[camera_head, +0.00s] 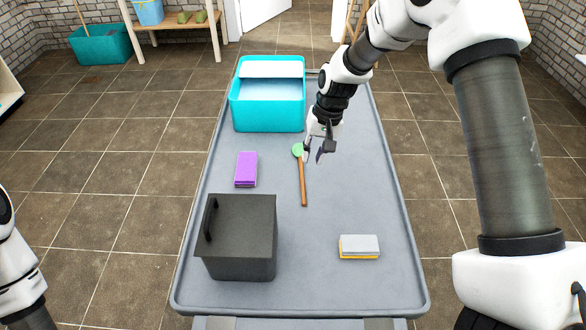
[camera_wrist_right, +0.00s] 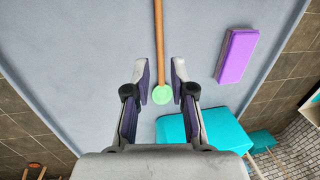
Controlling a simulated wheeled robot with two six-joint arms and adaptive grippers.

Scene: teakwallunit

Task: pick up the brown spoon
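The brown spoon (camera_head: 303,184) lies on the grey table top, with a brown handle and a round green end (camera_head: 297,150) toward the back. My right gripper (camera_head: 313,152) is just right of the green end in the head view. In the right wrist view the open fingers of my right gripper (camera_wrist_right: 160,72) appear on either side of the spoon (camera_wrist_right: 159,45), the green end between them and the handle running away past the tips. I cannot tell the height gap, and nothing is held. My left arm shows at the left edge, but its gripper is out of view.
On the grey table (camera_head: 353,205) stand a teal bin (camera_head: 267,118) at the back, a purple block (camera_head: 246,169) left of the spoon, a dark box with a handle (camera_head: 238,255) in front, and a grey and yellow sponge (camera_head: 359,246). The table's right side is mostly clear.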

